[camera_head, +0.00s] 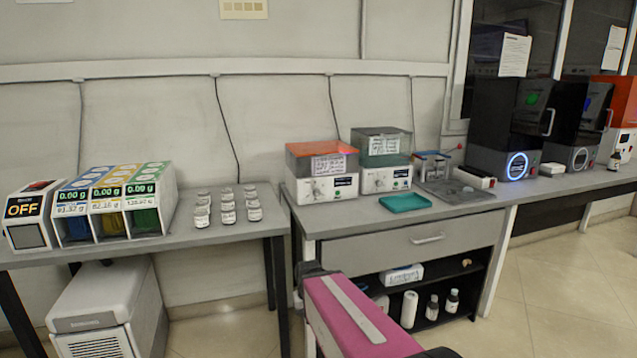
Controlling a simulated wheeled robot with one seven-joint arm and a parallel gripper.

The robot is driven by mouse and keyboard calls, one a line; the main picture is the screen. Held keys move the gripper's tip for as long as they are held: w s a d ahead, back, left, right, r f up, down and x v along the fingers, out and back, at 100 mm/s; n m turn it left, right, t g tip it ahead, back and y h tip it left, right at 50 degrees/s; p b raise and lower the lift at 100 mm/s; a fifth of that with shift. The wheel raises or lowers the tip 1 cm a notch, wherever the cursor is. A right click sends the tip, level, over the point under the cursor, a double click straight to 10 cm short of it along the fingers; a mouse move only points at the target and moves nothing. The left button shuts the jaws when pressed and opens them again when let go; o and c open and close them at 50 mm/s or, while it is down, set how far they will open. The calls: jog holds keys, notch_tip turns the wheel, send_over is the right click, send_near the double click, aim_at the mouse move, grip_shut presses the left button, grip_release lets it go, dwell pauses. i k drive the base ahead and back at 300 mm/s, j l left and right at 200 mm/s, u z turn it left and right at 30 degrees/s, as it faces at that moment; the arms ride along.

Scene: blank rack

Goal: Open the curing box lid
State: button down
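A box with an orange see-through lid (321,148) on a white base (327,189) stands at the back of the right-hand bench. Beside it on the right is a similar box with a dark green lid (382,142) on a white base (386,180). Both lids look shut, and each carries a paper label. I cannot tell from the picture which one is called the curing box. My arm shows as a pink link at the bottom centre, in front of the bench. My gripper is not in view.
A green tray (405,203) lies before the boxes. The left table (225,237) holds several small jars and a row of dispensers (113,203). A drawer (410,247) and an open shelf are below the bench.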

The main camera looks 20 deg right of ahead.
aim_at(325, 149)
jog(key=z, duration=0.35)
jog(key=j+z, duration=0.3)
jog(key=j, duration=0.45)
jog(key=j+z, duration=0.3)
jog(key=j, duration=0.5)
